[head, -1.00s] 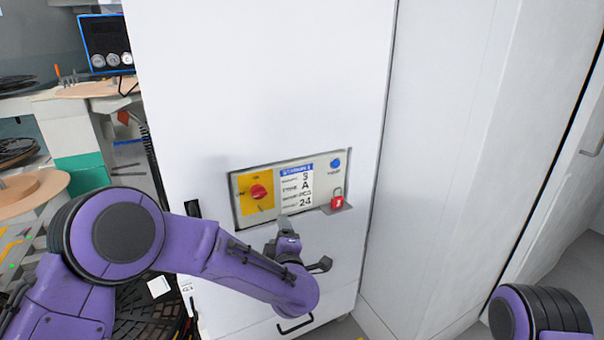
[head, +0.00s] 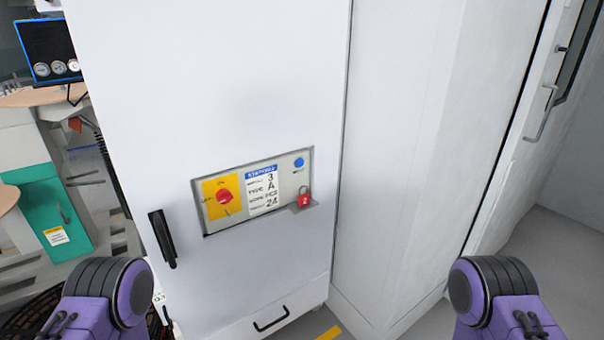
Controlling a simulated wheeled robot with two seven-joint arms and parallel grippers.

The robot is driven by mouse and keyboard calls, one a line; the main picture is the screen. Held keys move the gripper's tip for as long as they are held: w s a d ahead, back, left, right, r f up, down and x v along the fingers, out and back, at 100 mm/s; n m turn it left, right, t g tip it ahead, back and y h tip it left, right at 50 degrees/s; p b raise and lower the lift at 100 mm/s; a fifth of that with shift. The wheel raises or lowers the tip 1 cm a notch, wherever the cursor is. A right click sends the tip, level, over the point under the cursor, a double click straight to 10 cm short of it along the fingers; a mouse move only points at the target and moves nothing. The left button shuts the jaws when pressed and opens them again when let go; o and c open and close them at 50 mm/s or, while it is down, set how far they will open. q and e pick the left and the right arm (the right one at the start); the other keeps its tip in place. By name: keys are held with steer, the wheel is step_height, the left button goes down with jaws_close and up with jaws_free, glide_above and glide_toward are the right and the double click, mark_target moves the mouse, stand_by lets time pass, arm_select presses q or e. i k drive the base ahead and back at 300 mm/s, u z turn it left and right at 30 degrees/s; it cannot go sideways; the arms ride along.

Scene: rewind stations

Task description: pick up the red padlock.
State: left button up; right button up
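The red padlock (head: 304,200) sits on a small grey ledge (head: 301,208) at the lower right corner of the control panel (head: 240,222) on the white cabinet. Its shackle points up and nothing is touching it. The panel also carries a red rotary switch (head: 224,196) on a yellow plate, a printed label (head: 262,190) and a blue button (head: 299,162). Only purple links of my two arms show, at the lower left and lower right. Neither gripper is in view.
The white cabinet (head: 215,80) has a black handle (head: 162,238) on its left and a drawer-type handle (head: 271,319) at its bottom. A white wall panel (head: 420,130) stands to the right. A green cabinet (head: 52,215) stands at left. The space before the panel is clear.

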mark_target(304, 199)
steer(key=z, duration=0.5)
steer(key=k, duration=1)
steer(key=u, duration=0.25)
steer(key=i, duration=1.5)
steer(key=z, duration=0.85)
